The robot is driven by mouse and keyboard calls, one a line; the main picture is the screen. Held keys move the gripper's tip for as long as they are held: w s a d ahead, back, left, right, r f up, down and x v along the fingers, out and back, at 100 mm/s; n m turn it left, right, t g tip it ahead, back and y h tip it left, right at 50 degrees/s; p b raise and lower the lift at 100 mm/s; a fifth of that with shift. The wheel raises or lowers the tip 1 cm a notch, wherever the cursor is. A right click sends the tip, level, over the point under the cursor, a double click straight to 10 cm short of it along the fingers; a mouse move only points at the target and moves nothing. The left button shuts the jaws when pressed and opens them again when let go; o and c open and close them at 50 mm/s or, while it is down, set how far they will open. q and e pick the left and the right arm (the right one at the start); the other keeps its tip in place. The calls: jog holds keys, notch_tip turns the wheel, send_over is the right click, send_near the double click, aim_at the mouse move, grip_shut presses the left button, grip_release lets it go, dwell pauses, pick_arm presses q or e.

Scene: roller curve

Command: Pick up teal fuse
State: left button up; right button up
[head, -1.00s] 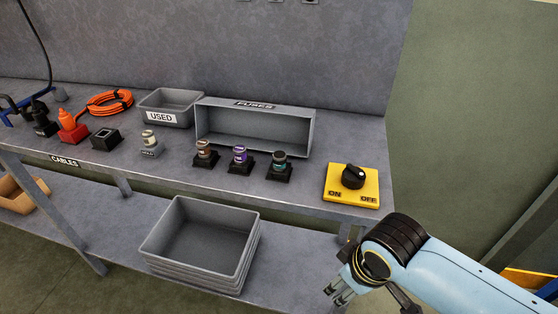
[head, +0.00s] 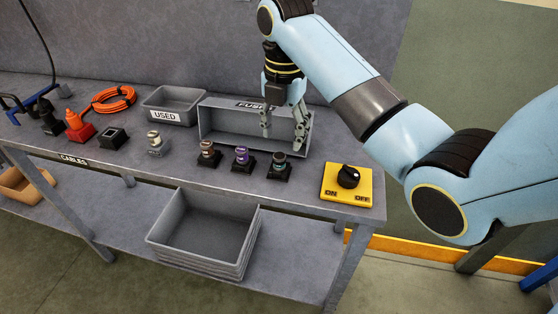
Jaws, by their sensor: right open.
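The teal fuse (head: 281,160) stands upright in a black square holder (head: 278,173) on the workbench, at the right end of a row of three fuses. My right gripper (head: 283,142) points down above and behind the teal fuse, in front of the FUSES bin. Its fingers are spread and nothing is between them. In this view the fingertips seem close to the fuse, but I cannot tell the exact gap. My left gripper is not in view.
A purple fuse (head: 241,155) and a brown fuse (head: 207,149) stand left of the teal one. The FUSES bin (head: 219,124) is behind. A yellow ON/OFF switch (head: 333,190) sits to the right. The USED tray (head: 187,103) stands at back left.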

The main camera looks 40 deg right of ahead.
aim_at(279, 156)
jog(key=shift+w+d+r+n, duration=0.1)
jog(key=shift+w+r+n, duration=0.35)
jog(key=shift+w+n, duration=0.25)
jog(key=shift+n, duration=0.2)
notch_tip(279, 156, down, 5)
jog(key=shift+r, duration=0.1)
jog(key=f, duration=0.3)
jog(key=f+p, duration=0.1)
jog(key=f, duration=0.1)
jog(key=shift+w+d+f, duration=0.15)
jog(key=shift+w+f, duration=0.15)
jog(key=shift+f, duration=0.05)
grip_shut()
jog(key=shift+r, duration=0.1)
